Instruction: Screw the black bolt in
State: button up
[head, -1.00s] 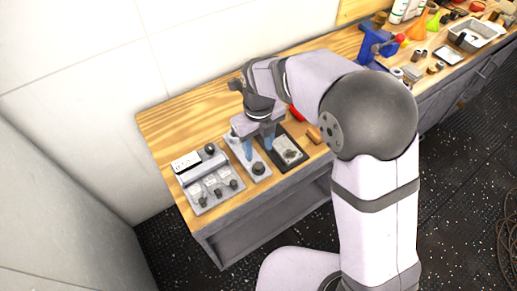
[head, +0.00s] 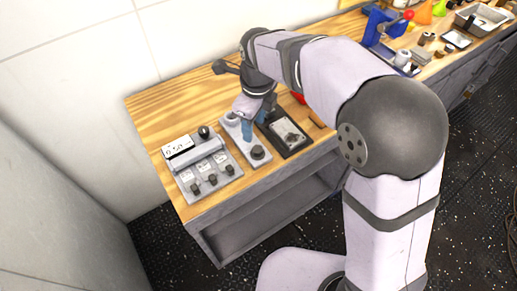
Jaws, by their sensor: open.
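A black bolt head (head: 257,152) stands at the near end of a narrow light-grey plate (head: 238,131) on the wooden bench. I cannot tell how deep it sits. A black tray (head: 284,150) to its right holds a grey piece with a dark round part (head: 292,137), possibly another bolt. No object shows between the fingers. The wrist and arm hide part of the plate and the tray's far side.
A grey panel (head: 227,178) with several black knobs and a white display lies left of the plate. A red item (head: 298,97) and a small brown block (head: 316,119) lie to the right. A blue vise (head: 380,25) and loose parts stand farther back. Bare wood lies behind the panel.

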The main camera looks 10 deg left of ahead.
aim_at(258, 149)
jog(key=n, duration=0.9)
jog(key=s+r+n, duration=0.1)
jog(key=n, duration=0.8)
jog(key=d+r+n, duration=0.1)
jog(key=n, duration=0.8)
jog(key=shift+s+g, duration=0.25)
jog(key=shift+g, duration=0.15)
jog(key=n, duration=0.4)
jog(key=shift+s+d+h, duration=0.15)
jog(key=shift+s+h, duration=0.05)
jog(key=shift+h, duration=0.1)
jog(key=n, duration=0.4)
jog(key=shift+s+d+n, duration=0.15)
jog(key=shift+n, duration=0.25)
jog(key=n, duration=0.3)
jog(key=shift+s+n, duration=0.1)
jog(key=shift+n, duration=0.3)
jog(key=n, duration=0.3)
jog(key=shift+f, duration=0.15)
jog(key=shift+f+p, duration=0.4)
jog(key=shift+f, duration=3.2)
